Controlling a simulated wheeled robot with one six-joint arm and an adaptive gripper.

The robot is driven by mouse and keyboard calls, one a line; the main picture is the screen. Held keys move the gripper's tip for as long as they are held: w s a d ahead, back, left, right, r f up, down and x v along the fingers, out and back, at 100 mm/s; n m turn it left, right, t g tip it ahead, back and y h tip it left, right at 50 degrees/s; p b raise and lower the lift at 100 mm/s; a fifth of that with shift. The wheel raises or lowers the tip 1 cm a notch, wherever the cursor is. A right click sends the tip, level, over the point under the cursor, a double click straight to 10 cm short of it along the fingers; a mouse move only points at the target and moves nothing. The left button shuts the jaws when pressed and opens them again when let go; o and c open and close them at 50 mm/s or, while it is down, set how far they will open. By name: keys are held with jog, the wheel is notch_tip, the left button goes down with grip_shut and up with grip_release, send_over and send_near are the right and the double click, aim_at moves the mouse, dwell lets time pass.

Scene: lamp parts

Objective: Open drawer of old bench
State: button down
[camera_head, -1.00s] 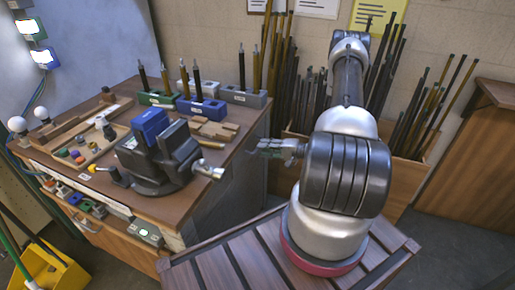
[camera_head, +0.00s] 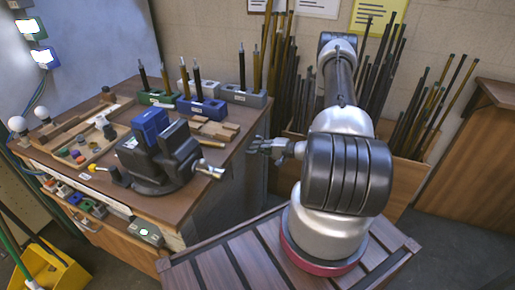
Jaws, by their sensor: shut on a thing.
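No drawer front or handle can be made out on that side. My gripper (camera_head: 257,147) is beside the bench's right edge, with its fingers pointing left. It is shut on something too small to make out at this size. I cannot tell whether that is part of a drawer.
A grey vise with a blue block (camera_head: 150,123) sits on the bench, its metal handle (camera_head: 209,170) sticking out towards my gripper. Rods stand in bins (camera_head: 400,180) behind my arm. A slatted wooden surface (camera_head: 220,265) lies in front. A yellow bucket (camera_head: 60,275) is at lower left.

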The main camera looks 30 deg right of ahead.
jog(key=shift+s, duration=0.1)
jog(key=f+v, duration=0.2)
jog(key=v, duration=1)
jog(key=s+f+v, duration=0.1)
jog(key=f+v, duration=0.2)
jog(key=v, duration=1)
jog(key=shift+d+f, duration=0.2)
jog(key=shift+d, duration=0.25)
jog(key=c, duration=1.5)
grip_release()
jog(key=v, duration=1.2)
